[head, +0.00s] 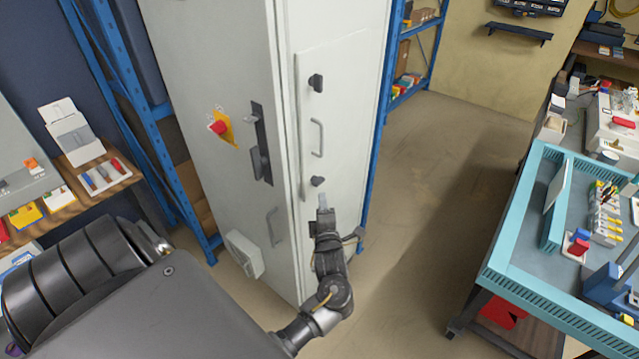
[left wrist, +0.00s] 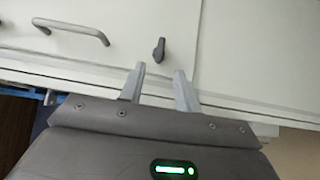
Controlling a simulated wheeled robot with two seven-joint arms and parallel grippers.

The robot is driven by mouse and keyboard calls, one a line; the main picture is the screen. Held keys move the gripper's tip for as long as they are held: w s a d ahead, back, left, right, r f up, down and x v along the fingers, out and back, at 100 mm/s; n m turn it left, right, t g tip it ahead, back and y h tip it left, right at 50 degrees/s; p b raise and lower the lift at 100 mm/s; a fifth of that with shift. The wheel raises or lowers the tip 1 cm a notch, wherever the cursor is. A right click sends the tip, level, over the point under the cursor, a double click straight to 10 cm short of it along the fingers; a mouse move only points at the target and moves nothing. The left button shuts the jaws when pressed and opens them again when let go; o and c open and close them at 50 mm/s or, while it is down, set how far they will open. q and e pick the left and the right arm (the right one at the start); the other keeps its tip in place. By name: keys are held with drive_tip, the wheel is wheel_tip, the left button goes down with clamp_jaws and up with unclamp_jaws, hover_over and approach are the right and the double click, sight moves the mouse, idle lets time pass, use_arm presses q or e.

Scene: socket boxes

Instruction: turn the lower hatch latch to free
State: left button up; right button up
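The lower hatch latch (head: 318,181) is a small dark knob on the white hatch (head: 345,110) of the tall cabinet. In the left wrist view the latch (left wrist: 158,49) shows just beyond my fingertips, a little tilted. My left gripper (head: 323,188) is just below the latch in the head view. In the left wrist view its two fingers (left wrist: 159,69) are apart with nothing between them. A gap shows between fingertips and latch, and I cannot see contact. The upper latch (head: 316,83) is a similar dark knob higher on the hatch. My right gripper is not in view.
A hatch handle (head: 317,138) sits between the latches; it also shows in the left wrist view (left wrist: 72,31). The cabinet's left face has a red emergency button (head: 218,127) and a black door handle (head: 261,145). A teal-edged workbench (head: 545,298) stands right. Floor between is clear.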

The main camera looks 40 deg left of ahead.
sight(319, 185)
use_arm(q)
drive_tip(key=p+x, duration=0.2)
drive_tip(key=x, duration=0.5)
drive_tip(key=shift+w+a, duration=0.15)
drive_tip(key=shift+a, duration=0.1)
drive_tip(key=shift+w+a, duration=0.5)
drive_tip(key=shift+c, duration=0.3)
clamp_jaws()
